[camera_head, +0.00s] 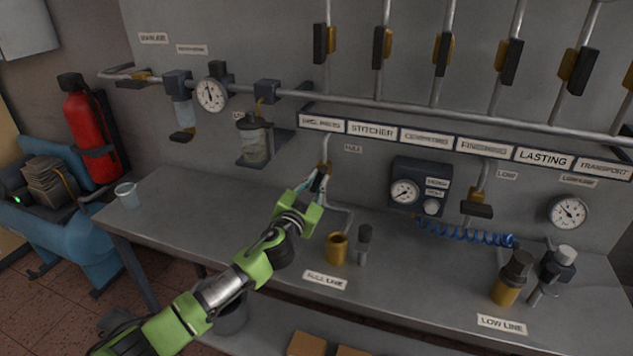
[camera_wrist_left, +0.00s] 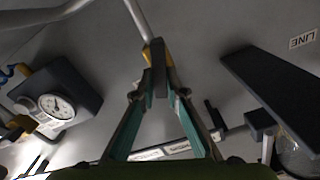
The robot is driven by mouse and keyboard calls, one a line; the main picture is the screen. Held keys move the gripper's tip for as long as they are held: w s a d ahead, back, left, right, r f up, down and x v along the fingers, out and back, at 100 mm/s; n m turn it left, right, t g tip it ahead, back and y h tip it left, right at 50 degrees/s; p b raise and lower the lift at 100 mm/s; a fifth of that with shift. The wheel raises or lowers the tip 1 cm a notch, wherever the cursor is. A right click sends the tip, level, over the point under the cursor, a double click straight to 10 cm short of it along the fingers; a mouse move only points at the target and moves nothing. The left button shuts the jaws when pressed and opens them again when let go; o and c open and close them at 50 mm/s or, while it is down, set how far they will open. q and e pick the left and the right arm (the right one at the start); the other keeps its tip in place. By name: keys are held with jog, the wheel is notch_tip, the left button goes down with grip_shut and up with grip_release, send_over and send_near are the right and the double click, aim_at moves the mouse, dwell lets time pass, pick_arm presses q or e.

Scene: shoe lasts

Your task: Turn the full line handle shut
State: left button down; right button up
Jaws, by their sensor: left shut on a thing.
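The full line valve has a brass body (camera_head: 325,167) on a pipe coming down the wall, beside a small label reading FULL (camera_head: 352,149). The brass shows in the left wrist view (camera_wrist_left: 155,48), with the dark handle (camera_wrist_left: 159,82) between the fingertips. My left gripper (camera_head: 318,183) reaches up to the valve and is shut on this handle; the fingers (camera_wrist_left: 159,90) meet it from both sides. They hide most of the handle in the head view. My right gripper is in no view.
The bench carries a brass fitting (camera_head: 337,248), a dark-topped connector (camera_head: 364,245) and the FULL LINE label (camera_head: 325,280). A regulator box (camera_head: 420,187) is on the wall right of the valve; a lubricator bowl (camera_head: 254,140) hangs left. The low valve handle (camera_head: 477,209) hangs further right.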

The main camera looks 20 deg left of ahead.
pick_arm(q)
jog(key=m, duration=0.6)
jog(key=shift+d+f, duration=0.2)
jog(key=shift+d, duration=0.05)
jog(key=shift+d+f+m+p, duration=0.1)
jog(key=shift+m+p, duration=0.1)
jog(key=shift+m, duration=1.05)
jog(key=shift+a+f+m+p, duration=0.1)
jog(key=shift+f+m+p, duration=0.05)
jog(key=shift+m, duration=1.15)
jog(key=shift+d+f+m+p, duration=0.1)
jog(key=shift+m+p, duration=0.1)
jog(key=shift+m, duration=1.05)
jog(key=c, duration=2)
grip_release()
jog(key=shift+c, duration=0.2)
jog(key=shift+s, duration=0.1)
